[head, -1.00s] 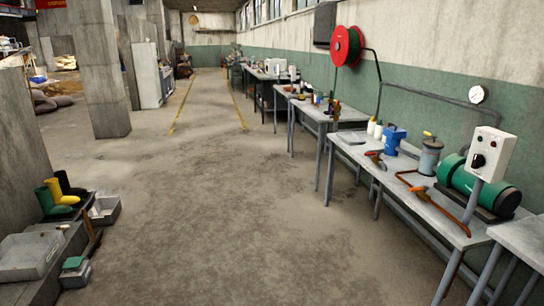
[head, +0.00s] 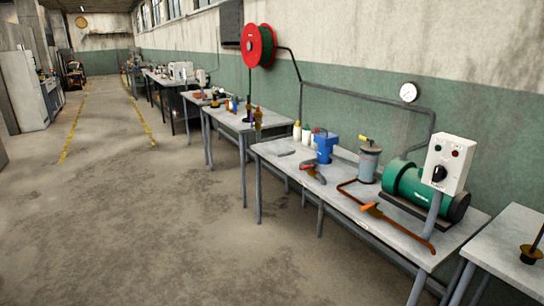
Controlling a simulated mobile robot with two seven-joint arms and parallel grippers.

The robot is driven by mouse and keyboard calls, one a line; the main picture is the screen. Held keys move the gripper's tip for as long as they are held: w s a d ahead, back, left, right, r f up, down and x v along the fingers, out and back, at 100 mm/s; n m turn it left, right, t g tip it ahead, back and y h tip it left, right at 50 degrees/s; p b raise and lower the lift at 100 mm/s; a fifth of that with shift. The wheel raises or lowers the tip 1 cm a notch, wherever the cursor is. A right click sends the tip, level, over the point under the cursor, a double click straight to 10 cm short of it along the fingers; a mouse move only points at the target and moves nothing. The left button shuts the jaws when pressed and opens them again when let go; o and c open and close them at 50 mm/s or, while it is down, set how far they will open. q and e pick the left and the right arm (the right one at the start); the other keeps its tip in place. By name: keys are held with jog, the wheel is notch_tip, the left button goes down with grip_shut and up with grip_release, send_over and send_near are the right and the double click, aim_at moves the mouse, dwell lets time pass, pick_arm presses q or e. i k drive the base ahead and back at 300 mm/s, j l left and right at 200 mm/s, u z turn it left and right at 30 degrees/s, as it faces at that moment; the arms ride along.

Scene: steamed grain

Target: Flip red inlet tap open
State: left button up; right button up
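No part clearly reads as a red inlet tap at this distance. On the grey workbench (head: 285,152) to the right, a rust-orange pipe (head: 405,232) runs along the front edge. A small orange piece (head: 370,207) sits at its bend; I cannot tell whether it is a tap handle. A red-and-dark tool-like item (head: 313,170) lies further left. A grey canister (head: 368,162) with a yellow handle on top stands behind the pipe. A green motor or pump (head: 405,182) lies at its right. Neither gripper is in view.
A white control box (head: 447,165) with a black knob stands on a post at the bench's right end. Another table (head: 500,245) is at the lower right. A red hose reel (head: 258,46) and a gauge (head: 408,92) are on the wall. The floor (head: 140,220) to the left is clear.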

aim_at(314, 165)
jog(key=i+j+z, duration=0.6)
jog(key=i+u, duration=0.15)
jog(key=i, duration=0.35)
jog(key=i+u, duration=0.15)
jog(key=i, duration=0.35)
jog(key=i+u, duration=0.15)
jog(key=i, duration=0.35)
jog(key=i+l+u, duration=0.15)
jog(key=i, duration=0.3)
jog(key=i+l+u, duration=0.15)
jog(key=i, duration=0.35)
jog(key=l, duration=0.1)
